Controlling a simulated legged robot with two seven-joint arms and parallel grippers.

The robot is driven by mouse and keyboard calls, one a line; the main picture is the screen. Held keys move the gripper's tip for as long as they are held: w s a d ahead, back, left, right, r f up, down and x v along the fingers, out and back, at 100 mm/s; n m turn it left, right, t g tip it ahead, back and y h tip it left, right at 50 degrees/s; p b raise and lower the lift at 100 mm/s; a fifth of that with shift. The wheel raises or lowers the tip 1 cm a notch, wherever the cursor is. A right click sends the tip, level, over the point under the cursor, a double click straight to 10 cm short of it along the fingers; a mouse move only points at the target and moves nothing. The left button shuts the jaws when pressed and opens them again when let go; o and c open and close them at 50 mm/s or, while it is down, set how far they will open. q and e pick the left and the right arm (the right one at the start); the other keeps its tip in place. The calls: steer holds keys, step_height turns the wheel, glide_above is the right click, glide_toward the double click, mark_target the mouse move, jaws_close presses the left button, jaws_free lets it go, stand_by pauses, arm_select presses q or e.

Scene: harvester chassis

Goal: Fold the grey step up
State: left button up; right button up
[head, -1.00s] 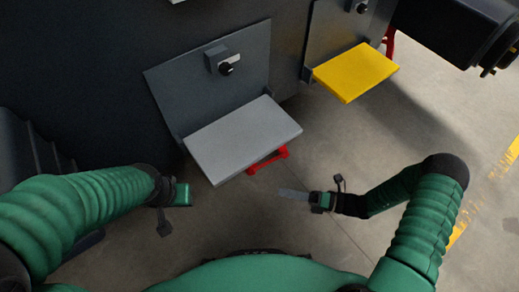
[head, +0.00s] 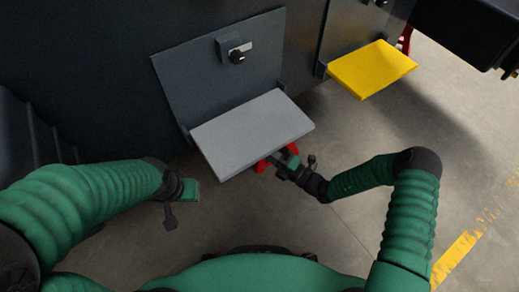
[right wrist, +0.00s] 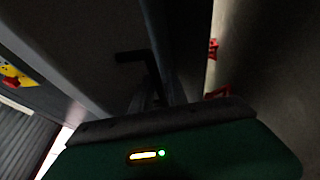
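The grey step (head: 252,133) is folded down flat below a dark panel with a black knob latch (head: 237,56). A red part (head: 264,163) shows under its front edge. My right gripper (head: 281,158) is at the step's front edge beside the red part, its fingertips partly hidden by the step. I cannot tell whether it touches or is open. In the right wrist view, a dark gripper finger (right wrist: 150,75) shows in shadow against a grey surface. My left gripper (head: 190,190) is left of and nearer than the step, apart from it; its finger state is unclear.
A yellow step (head: 371,69) is folded down to the right of the grey one. The concrete floor in front is clear, with a yellow line (head: 455,257) at right.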

steer(key=shift+w+a+r, duration=0.1)
steer(key=shift+w+a, duration=0.1)
steer(key=shift+a, duration=0.1)
jaws_close()
steer(key=shift+s, duration=0.1)
stand_by(1.2)
